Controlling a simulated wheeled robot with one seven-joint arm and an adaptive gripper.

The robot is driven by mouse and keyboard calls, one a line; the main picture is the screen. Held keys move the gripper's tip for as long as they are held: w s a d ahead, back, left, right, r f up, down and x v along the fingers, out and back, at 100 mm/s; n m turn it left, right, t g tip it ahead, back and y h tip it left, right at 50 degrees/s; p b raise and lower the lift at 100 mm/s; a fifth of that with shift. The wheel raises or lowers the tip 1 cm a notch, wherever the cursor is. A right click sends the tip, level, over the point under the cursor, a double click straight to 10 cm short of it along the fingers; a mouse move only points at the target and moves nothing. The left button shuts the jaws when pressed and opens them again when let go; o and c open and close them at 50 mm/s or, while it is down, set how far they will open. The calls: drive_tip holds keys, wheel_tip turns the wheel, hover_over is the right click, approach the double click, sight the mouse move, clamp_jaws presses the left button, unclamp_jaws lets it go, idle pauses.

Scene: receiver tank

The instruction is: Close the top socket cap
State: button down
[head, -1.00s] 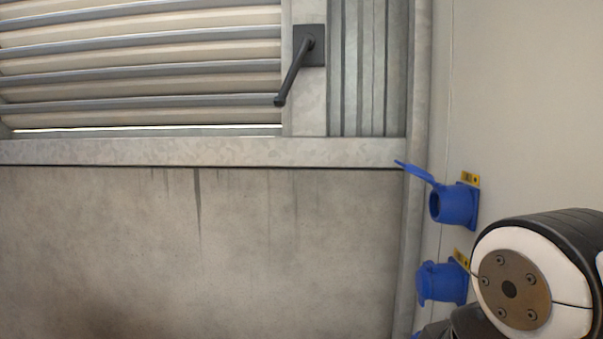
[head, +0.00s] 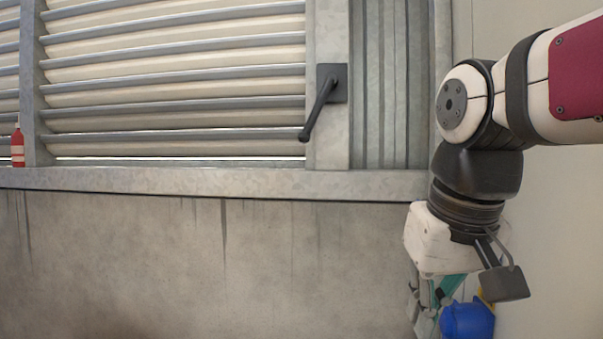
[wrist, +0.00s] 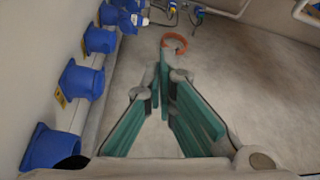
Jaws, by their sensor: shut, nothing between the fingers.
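My gripper (wrist: 165,88) has teal finger pads and points down beside the wall of sockets, its fingers together and empty. In the head view its fingers (head: 428,300) show partly below my wrist. A blue socket (head: 467,319) shows beside them, low in the picture. The top socket is hidden behind my wrist in the head view, so its cap cannot be seen there now. In the wrist view the nearest blue socket (wrist: 45,147) is at lower left, partly cut off by my gripper body; its cap state is unclear. More blue sockets (wrist: 81,81) line the wall beyond, left of the fingers.
A dark lever handle (head: 322,103) is on the louvred panel (head: 180,90). A red bottle-like object (head: 17,147) stands at far left. In the wrist view an orange ring (wrist: 175,42) and blue plugs with cables (wrist: 198,16) lie beyond the fingers. Floor to the right is clear.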

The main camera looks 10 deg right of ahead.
drive_tip(key=w+d+r+m+p, duration=0.15)
drive_tip(key=w+d+r, duration=0.25)
drive_tip(key=r, duration=0.4)
drive_tip(key=w+d+r+y+p, duration=0.1)
drive_tip(key=w+d+r+p, duration=0.1)
drive_tip(key=w+d+r, duration=0.4)
drive_tip(key=w+d+r+m+p, duration=0.1)
drive_tip(key=w+r+p, duration=0.15)
drive_tip(key=r, duration=0.65)
drive_tip(key=x, duration=1)
drive_tip(key=shift+w+d+f+b, duration=0.1)
drive_tip(key=shift+w+d+b, duration=0.1)
drive_tip(key=shift+b, duration=0.1)
drive_tip(key=shift+a+f+h, duration=0.15)
drive_tip(key=shift+a+h, duration=0.1)
drive_tip(key=shift+h, duration=0.05)
